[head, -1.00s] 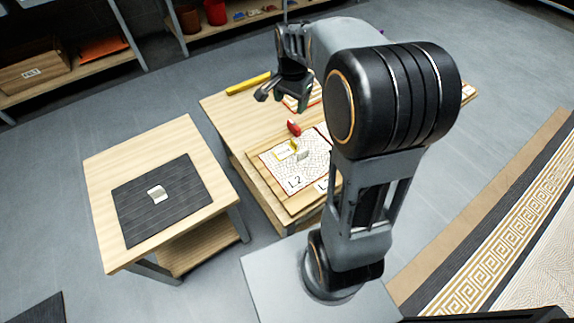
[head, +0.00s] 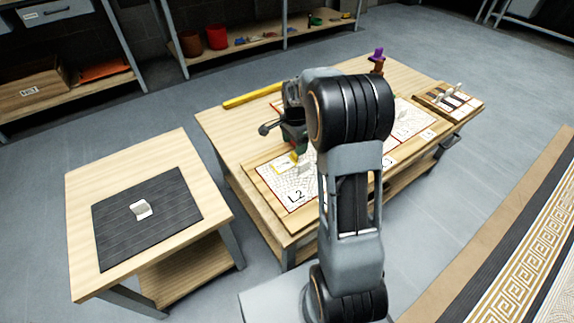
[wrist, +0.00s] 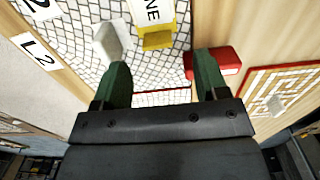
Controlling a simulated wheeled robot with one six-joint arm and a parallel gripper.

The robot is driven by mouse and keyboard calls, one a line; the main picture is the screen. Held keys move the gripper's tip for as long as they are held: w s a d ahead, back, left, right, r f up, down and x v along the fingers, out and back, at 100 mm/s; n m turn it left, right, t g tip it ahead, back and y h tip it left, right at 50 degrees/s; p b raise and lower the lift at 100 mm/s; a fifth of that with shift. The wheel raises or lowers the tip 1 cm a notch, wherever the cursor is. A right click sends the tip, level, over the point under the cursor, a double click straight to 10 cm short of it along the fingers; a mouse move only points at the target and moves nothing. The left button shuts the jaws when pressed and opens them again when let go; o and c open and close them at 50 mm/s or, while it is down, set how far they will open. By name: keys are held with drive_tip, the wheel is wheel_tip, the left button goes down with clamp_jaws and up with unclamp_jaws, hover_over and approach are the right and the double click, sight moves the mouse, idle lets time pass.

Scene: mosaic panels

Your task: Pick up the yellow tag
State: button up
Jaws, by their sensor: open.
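In the head view the yellow tag (head: 293,158) shows just below my gripper (head: 294,144). In the wrist view my gripper (wrist: 161,78) is open, with its two green fingers apart. The tag appears ahead of the gap between the fingertips, with no visible contact. A pale grey tag (wrist: 110,42) lies to its left. A red piece (wrist: 222,63) lies to its right, partly behind the right finger.
A spiral-patterned panel with a red border (wrist: 297,85) lies to the right in the wrist view. A yellow bar (head: 252,97) lies along the workbench's back edge. A purple-topped object (head: 377,62) and a rack (head: 450,102) stand farther right. A side table (head: 80,185) holds a dark mat (head: 120,235).

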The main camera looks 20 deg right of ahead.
sight(285, 162)
drive_tip(key=shift+s+f+b, duration=0.15)
drive_tip(key=shift+f+b, duration=1.25)
drive_tip(key=shift+f, duration=1.35)
drive_tip(key=shift+r, duration=0.1)
drive_tip(key=c, duration=1)
drive_tip(key=shift+r, duration=0.1)
